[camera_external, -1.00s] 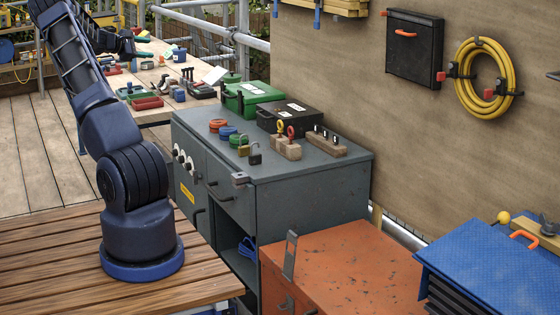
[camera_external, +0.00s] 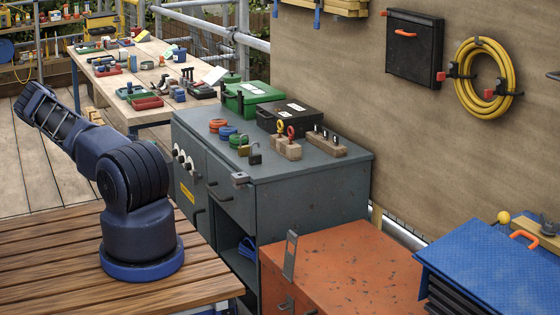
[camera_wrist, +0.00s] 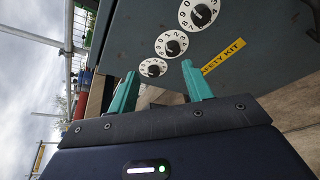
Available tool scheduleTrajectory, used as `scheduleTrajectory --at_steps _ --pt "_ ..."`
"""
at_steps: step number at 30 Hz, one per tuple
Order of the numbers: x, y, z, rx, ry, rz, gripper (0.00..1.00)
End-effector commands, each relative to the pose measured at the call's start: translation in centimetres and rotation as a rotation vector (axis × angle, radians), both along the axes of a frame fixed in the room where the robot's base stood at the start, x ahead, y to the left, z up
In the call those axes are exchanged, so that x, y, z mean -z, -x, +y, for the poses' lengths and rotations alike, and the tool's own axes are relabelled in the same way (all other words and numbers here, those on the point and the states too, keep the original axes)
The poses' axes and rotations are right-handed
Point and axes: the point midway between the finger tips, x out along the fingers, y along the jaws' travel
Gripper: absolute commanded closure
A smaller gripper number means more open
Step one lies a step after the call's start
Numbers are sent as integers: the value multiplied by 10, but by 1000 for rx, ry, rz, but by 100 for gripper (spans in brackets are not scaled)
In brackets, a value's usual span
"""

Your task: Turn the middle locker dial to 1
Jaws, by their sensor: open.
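Three white dials with black knobs sit in a row on the grey locker's front. In the wrist view the middle dial (camera_wrist: 172,43) lies between the upper-right dial (camera_wrist: 198,14) and the lower-left dial (camera_wrist: 153,67). The numbers on its rim are small, and I cannot tell which one its knob points to. My gripper (camera_wrist: 158,68) is open and empty, its teal fingers apart and short of the panel. The lower-left dial shows between the fingertips; the middle dial is above. In the external view the middle dial (camera_external: 182,157) is small and my gripper is not visible.
A yellow "SAFETY KIT" label (camera_wrist: 222,55) is beside the dials. The grey locker (camera_external: 310,200) carries padlocks (camera_external: 255,152), a green case (camera_external: 252,95) and a black case (camera_external: 290,116) on top. A drawer handle (camera_external: 219,191) sticks out of its front.

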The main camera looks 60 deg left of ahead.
Motion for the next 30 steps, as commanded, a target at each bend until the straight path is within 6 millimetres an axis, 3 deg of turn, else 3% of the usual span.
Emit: scheduleTrajectory --at_steps 4,11,24,30 --pt "27 0 0 0 1 -1 50" --pt "36 -9 2 1 -1 0 50" --pt "55 -75 18 0 0 0 50" --pt "61 -94 23 0 0 1 50"
